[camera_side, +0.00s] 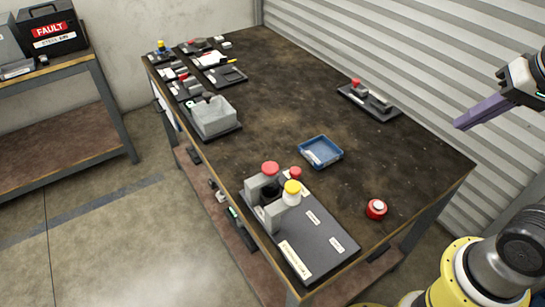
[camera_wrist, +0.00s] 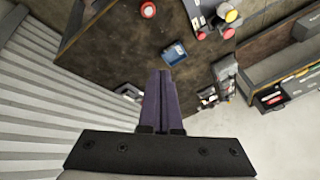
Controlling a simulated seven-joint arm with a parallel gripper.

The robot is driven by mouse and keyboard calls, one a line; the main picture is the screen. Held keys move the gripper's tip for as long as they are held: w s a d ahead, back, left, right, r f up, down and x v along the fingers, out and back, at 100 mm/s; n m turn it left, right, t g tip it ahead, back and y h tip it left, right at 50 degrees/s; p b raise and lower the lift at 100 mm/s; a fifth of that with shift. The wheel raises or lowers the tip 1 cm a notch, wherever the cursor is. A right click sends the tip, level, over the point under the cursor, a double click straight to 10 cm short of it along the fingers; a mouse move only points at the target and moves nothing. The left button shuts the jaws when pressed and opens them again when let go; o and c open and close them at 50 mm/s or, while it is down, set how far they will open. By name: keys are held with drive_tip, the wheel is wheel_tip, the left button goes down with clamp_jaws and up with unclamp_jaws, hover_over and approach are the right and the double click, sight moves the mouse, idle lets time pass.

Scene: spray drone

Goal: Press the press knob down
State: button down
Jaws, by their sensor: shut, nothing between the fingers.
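A dark panel (camera_side: 318,237) at the table's near end carries grey blocks, a large red-topped knob (camera_side: 270,169), a yellow-topped white knob (camera_side: 292,189) and a smaller red-topped piece (camera_side: 296,173). A separate round red piece with a pale top (camera_side: 376,208) sits on the bare table to the right. I cannot tell which one is the press knob. In the wrist view, the yellow top (camera_wrist: 231,16) and the separate red piece (camera_wrist: 148,10) show near the top. My gripper (camera_side: 458,125) is shut and empty, held beyond the table's right edge, apart from everything; its purple fingers (camera_wrist: 161,73) lie together.
A blue tray (camera_side: 321,151) sits mid-table. A small panel with a red button (camera_side: 369,100) stands near the far right edge. A grey box (camera_side: 213,117) and several small panels line the left side. A ribbed metal wall (camera_side: 440,60) stands behind.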

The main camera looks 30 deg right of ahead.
drive_tip(key=w+a+r+m+g, duration=0.1)
drive_tip(key=w+a+r+m, duration=0.1)
drive_tip(key=w+r+m, duration=0.5)
drive_tip(key=m+g, duration=0.3)
drive_tip(key=g, duration=0.2)
hover_over(271, 167)
wheel_tip(271, 167, down, 14)
drive_tip(key=shift+w+f, duration=0.1)
drive_tip(key=shift+f, duration=0.15)
wheel_tip(271, 167, down, 14)
drive_tip(key=shift+r, duration=0.1)
